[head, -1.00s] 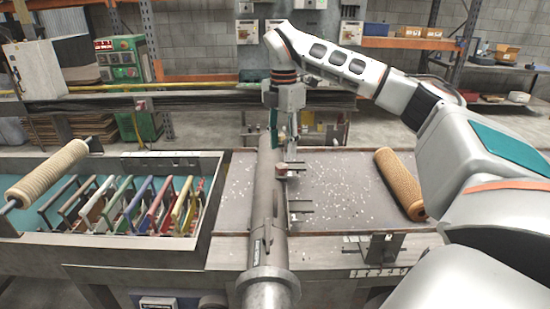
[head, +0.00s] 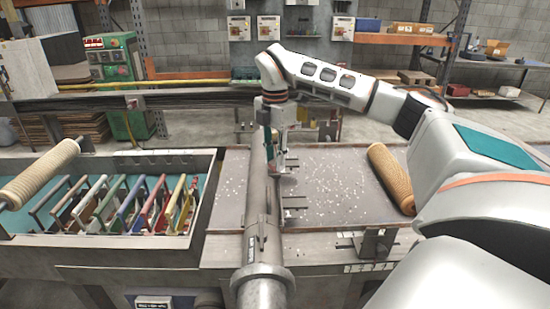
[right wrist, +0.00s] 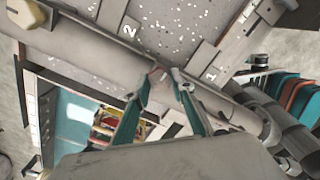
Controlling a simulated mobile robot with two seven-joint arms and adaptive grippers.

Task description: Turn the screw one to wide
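My right gripper (right wrist: 164,76) points down at the long grey tube (right wrist: 90,50). In the right wrist view its two teal fingers stand apart at the tips, just over the tube. A small part shows between them, too small to make out. In the head view the gripper (head: 275,160) is over the far part of the tube (head: 262,225). A plate marked 1 (right wrist: 210,75) lies to the right of the fingers in the wrist view, and a plate marked 2 (right wrist: 130,32) lies up and left. I cannot tell which part is screw one. My left gripper is not in view.
A roll of tan mesh (head: 391,178) lies on the speckled bench (head: 335,180) at right. A bin (head: 212,200) with several coloured frames stands left, with another mesh roll (head: 40,174) over it. A flange (head: 262,270) ends the tube at the front.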

